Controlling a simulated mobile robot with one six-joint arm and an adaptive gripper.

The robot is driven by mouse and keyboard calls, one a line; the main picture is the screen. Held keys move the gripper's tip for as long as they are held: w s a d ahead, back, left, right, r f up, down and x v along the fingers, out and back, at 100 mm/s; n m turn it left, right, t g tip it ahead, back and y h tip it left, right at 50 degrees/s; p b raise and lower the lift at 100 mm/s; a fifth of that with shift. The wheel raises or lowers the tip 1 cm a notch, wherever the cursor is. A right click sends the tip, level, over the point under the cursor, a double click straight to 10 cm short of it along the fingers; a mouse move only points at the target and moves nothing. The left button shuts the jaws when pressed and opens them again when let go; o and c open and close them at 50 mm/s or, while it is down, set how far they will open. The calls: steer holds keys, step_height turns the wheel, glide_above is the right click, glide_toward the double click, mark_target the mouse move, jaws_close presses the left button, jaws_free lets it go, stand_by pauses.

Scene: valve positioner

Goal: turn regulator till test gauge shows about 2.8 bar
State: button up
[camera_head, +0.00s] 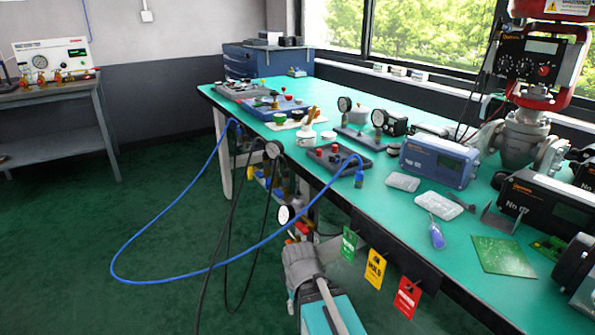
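A round white-faced gauge (286,214) hangs below the bench edge, just above the end of my arm. Red and yellow fittings (300,230) sit by it; I cannot tell which part is the regulator knob. A second gauge (273,149) is at the bench edge with hoses near it. Two more dial gauges stand on the bench, one on the left (345,104) and one on the right (379,118). I cannot tell which is the test gauge, and all needles are too small to read. My gripper is close to the lower fittings, its fingers hidden or too small to make out.
A blue hose (150,281) and black hoses (232,230) loop in front of the green bench (395,210). Green, yellow and red tags (375,270) hang from its front edge. Positioners and a valve (522,140) crowd the right end.

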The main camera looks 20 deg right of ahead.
step_height(320, 180, up, 7)
steer(key=p, duration=0.5)
steer(key=shift+p, duration=0.35)
steer(key=shift+s, duration=0.1)
